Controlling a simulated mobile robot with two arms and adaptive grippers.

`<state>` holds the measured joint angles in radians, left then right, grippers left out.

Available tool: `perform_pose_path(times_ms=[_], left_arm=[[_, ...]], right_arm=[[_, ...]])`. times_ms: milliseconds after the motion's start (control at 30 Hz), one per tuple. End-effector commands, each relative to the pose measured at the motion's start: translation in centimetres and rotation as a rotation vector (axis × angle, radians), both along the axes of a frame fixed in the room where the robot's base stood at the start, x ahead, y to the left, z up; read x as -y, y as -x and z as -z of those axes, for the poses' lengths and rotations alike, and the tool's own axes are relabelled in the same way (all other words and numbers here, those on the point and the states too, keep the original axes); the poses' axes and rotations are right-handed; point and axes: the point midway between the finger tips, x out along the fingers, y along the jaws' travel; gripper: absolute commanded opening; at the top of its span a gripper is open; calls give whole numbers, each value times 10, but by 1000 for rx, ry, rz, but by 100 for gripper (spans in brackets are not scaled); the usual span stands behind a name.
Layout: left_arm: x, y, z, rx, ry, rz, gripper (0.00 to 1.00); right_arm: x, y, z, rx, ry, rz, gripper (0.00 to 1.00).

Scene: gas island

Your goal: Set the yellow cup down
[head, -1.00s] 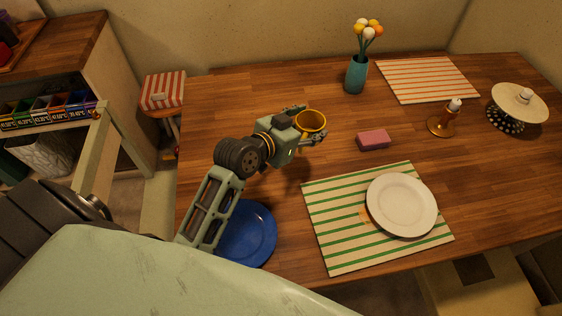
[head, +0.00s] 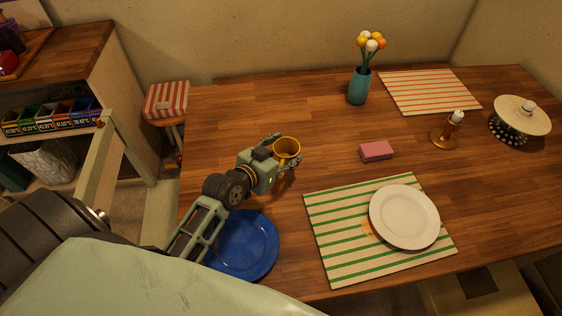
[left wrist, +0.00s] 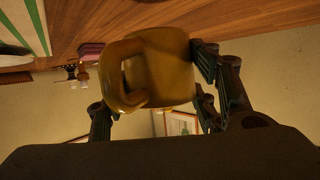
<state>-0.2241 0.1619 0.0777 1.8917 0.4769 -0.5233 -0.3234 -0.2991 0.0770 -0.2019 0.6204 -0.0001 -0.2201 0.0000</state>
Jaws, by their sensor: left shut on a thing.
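The yellow cup (head: 287,148) is between the fingers of my left gripper (head: 284,151), over the left part of the wooden table. In the head view its open rim faces up. In the left wrist view the yellow cup (left wrist: 162,66) shows its handle, with gripper fingers on both sides. My left gripper is shut on the cup. The cup's base is hidden in the head view, so I cannot tell whether it touches the table (head: 250,108). My right gripper is not in view.
A blue plate (head: 252,246) lies under my left arm. A green-striped placemat (head: 335,240) with a white plate (head: 404,216) is to the right. A pink sponge (head: 376,151), a teal vase (head: 358,88) and a candle holder (head: 445,136) stand farther right. Bare table surrounds the cup.

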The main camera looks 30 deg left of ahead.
Motion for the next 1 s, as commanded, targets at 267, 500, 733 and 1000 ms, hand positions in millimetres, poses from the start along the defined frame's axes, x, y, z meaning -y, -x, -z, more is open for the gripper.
perform_pose_path(times_ms=[267, 500, 733, 1000], left_arm=[[-7, 4, 26, -1, 1, -2, 23], [-7, 3, 43, 3, 0, -1, 23], [-7, 3, 45, 3, 0, -1, 23], [-7, 4, 46, 1, 0, -1, 73]], right_arm=[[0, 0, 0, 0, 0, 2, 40], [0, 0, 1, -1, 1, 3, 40], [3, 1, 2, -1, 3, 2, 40], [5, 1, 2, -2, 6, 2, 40]])
